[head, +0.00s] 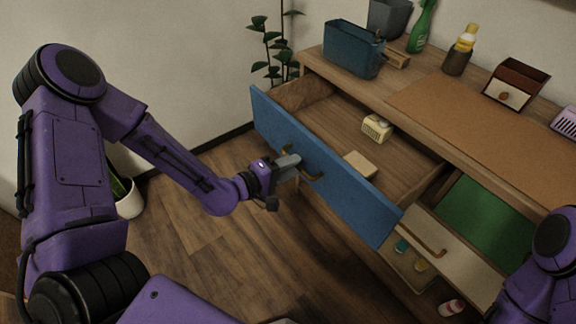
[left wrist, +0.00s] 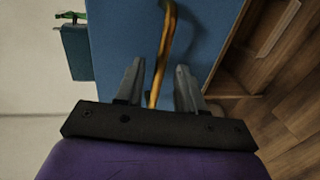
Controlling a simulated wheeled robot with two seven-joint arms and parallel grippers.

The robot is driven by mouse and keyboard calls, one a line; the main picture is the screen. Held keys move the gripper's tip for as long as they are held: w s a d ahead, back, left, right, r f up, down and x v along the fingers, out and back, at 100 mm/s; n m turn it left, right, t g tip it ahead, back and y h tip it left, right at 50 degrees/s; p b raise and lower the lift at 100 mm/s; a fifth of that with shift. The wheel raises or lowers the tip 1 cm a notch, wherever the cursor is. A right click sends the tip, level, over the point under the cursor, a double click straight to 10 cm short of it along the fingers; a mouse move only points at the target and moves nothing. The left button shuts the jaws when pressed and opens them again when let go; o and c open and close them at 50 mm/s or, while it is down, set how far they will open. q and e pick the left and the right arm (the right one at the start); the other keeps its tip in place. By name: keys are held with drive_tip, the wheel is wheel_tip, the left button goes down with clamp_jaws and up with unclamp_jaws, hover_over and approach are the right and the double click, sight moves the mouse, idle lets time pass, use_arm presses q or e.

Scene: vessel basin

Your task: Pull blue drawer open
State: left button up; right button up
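The blue drawer (head: 330,172) is pulled far out of the wooden dresser in the head view, its wooden inside showing. Its front carries brass handles, and one handle (left wrist: 165,50) crosses the left wrist view. My left gripper (head: 291,162) is at the drawer front, by that handle. In the left wrist view its two grey fingers (left wrist: 158,75) stand apart, with the handle between them and gaps on both sides. My right gripper is not in view; only part of my right arm shows at the lower right.
A cream radio-like item (head: 377,127) and a beige block (head: 360,164) lie in the blue drawer. A cream-fronted drawer (head: 450,255) with a green inside is open at the right. A blue bin (head: 352,50) and bottles stand on top. The floor (head: 215,260) below is clear.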

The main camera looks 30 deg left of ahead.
use_arm(q)
drive_tip(key=shift+a, duration=0.1)
drive_tip(key=p+v, duration=0.2)
drive_tip(key=v, duration=0.8)
drive_tip(key=shift+s, duration=0.25)
drive_tip(key=shift+r, duration=0.1)
